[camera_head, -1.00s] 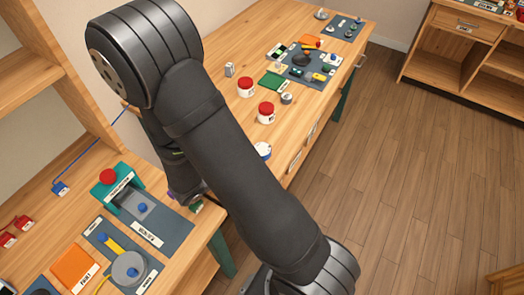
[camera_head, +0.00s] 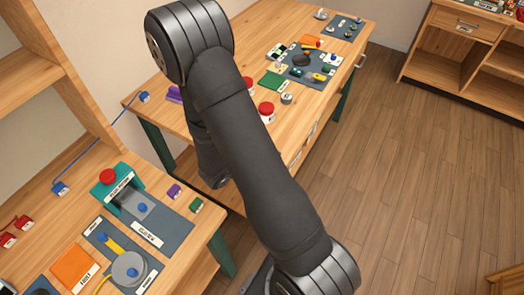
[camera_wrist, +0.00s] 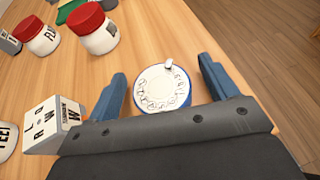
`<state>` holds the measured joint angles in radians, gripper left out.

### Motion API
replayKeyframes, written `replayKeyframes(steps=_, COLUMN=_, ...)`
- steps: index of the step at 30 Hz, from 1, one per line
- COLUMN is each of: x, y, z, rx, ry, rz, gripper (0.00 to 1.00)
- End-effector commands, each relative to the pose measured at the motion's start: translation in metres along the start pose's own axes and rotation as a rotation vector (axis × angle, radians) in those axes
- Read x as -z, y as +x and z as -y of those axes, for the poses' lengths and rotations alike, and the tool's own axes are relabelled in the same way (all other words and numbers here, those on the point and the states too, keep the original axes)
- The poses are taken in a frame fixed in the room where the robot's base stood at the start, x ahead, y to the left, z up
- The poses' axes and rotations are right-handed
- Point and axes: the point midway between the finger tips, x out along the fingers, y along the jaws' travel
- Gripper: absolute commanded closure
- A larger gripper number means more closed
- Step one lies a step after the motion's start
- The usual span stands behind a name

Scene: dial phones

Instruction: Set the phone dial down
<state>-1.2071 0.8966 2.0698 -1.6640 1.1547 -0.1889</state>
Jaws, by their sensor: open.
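The phone dial (camera_wrist: 162,88) is a round white disc with finger holes, a small peg at its upper right and a blue rim. In the wrist view it lies face up over the wooden tabletop. My gripper (camera_wrist: 162,70) has its two blue fingers spread on either side of the dial, with a small gap on each side. The dial's lower edge is partly covered by the gripper body. In the head view my arm hides both the dial and the fingers.
Red-lidded white jars (camera_wrist: 97,30) and a lettered white block (camera_wrist: 58,125) stand left of the gripper. Bare tabletop lies beyond the dial. In the head view, a grey mat (camera_head: 308,70) with small parts is farther back, and the near bench holds a teal-and-grey device (camera_head: 140,208).

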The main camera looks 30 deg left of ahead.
Motion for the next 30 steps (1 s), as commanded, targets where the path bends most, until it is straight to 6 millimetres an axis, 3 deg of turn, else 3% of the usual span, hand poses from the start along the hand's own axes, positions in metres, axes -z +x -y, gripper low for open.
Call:
replayKeyframes(steps=5, x=0.0, y=0.0, z=0.0, rx=0.0, ry=0.0, rz=0.0, gripper=0.23)
replayKeyframes(steps=12, x=0.0, y=0.0, z=0.0, rx=0.0, ry=0.0, rz=0.0, gripper=0.7)
replayKeyframes(steps=14, x=0.0, y=0.0, z=0.0, rx=0.0, ry=0.0, rz=0.001, gripper=0.77)
replayKeyframes(steps=23, x=-0.002, y=-0.001, z=0.0, rx=0.0, ry=0.001, rz=0.001, gripper=0.77)
replayKeyframes(steps=30, x=-0.017, y=-0.007, z=0.0, rx=0.0, ry=0.003, rz=0.001, gripper=0.77)
